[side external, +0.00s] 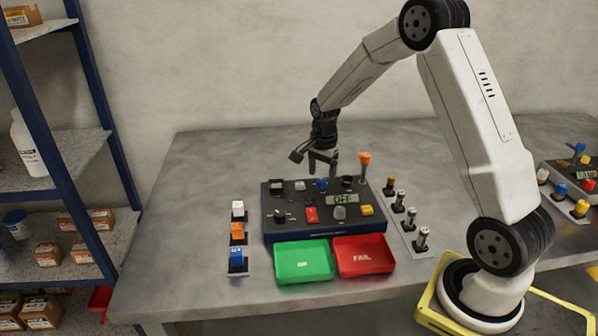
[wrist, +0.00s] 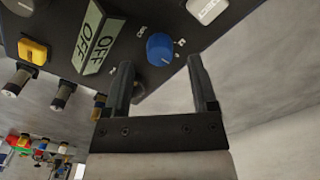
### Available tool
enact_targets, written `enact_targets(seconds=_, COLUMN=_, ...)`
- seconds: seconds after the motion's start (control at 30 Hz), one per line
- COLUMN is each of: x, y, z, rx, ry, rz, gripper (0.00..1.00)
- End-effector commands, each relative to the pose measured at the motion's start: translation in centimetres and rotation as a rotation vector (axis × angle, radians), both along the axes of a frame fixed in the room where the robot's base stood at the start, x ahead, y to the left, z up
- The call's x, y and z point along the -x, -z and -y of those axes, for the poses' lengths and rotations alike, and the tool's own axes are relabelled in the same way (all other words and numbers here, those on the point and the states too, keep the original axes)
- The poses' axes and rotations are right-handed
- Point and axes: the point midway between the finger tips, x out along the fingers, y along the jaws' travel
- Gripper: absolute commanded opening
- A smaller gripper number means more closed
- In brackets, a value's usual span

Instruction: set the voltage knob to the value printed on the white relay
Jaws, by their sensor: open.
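The white relay (side external: 238,209) stands in a strip left of the control panel (side external: 316,239), above an orange and a blue relay; its print is too small to read. A blue knob (side external: 321,184) is at the panel's back edge; it also shows in the wrist view (wrist: 160,49). I cannot read which knob is the voltage one. The panel's display (side external: 342,199) reads OFF. My gripper (side external: 322,172) is open and empty above the panel's back edge. In the wrist view my gripper (wrist: 160,63) has its fingertips on either side of the blue knob, apparently without touching it.
A grey knob (side external: 339,213), black knob (side external: 280,217), red button (side external: 311,214) and yellow button (side external: 366,210) share the panel. An orange-topped lever (side external: 364,160) rises at its back right. Green (side external: 304,275) and red (side external: 364,270) trays lie in front. Several plugs stand right.

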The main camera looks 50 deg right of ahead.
Motion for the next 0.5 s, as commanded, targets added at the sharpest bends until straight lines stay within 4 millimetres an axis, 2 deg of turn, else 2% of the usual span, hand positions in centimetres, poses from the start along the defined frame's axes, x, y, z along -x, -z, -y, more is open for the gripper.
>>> enact_targets(seconds=0.2, x=0.0, y=1.9, z=0.0, rx=-0.001, ry=0.000, rz=0.000, gripper=0.74)
enact_targets(seconds=0.5, x=0.0, y=2.3, z=0.0, rx=0.000, ry=0.000, rz=0.001, gripper=0.74)
